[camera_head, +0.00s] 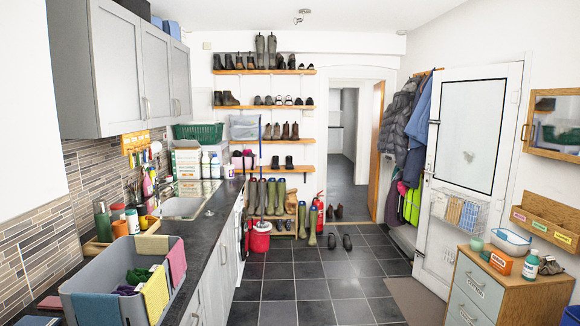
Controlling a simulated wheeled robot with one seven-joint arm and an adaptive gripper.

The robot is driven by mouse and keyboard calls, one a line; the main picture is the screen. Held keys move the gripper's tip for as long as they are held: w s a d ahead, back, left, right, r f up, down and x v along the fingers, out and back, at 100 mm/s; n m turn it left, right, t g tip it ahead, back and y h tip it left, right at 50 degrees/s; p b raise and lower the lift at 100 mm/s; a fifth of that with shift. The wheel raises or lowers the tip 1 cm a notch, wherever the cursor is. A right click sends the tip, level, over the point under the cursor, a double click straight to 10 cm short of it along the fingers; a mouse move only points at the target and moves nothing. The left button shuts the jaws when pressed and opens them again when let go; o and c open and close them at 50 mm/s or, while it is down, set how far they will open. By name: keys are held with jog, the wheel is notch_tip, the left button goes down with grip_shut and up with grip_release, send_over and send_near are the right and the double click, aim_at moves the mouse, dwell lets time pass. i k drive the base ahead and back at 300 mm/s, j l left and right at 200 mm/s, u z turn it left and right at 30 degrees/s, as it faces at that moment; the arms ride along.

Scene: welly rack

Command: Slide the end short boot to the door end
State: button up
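Wall shelves hold footwear at the far end of the room. Several short dark boots (227,98) stand at the left of the second shelf (246,107). Several brown ankle boots (285,131) stand on the third shelf (303,141). More short boots (229,61) stand at the left of the top shelf (245,71). I cannot tell which boot is the end short boot meant. The shelves' right ends are beside the open doorway (344,135). My gripper is not in view.
The tiled floor (300,270) is mostly clear. Wellies (272,196), a red bucket (260,236), a fire extinguisher (319,213) and loose dark shoes (340,242) stand near the shelves. A worktop (205,235) runs along the left; a drawer cabinet (480,290) stands at the right.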

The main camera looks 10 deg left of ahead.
aim_at(289, 166)
jog(key=u, duration=0.25)
jog(key=i+u, duration=0.3)
jog(key=i, duration=4.8)
jog(key=i+z, duration=0.1)
jog(key=i, duration=1.25)
jog(key=i+j, duration=0.15)
jog(key=i, duration=1.2)
jog(key=i+j, duration=0.1)
jog(key=i, duration=1.25)
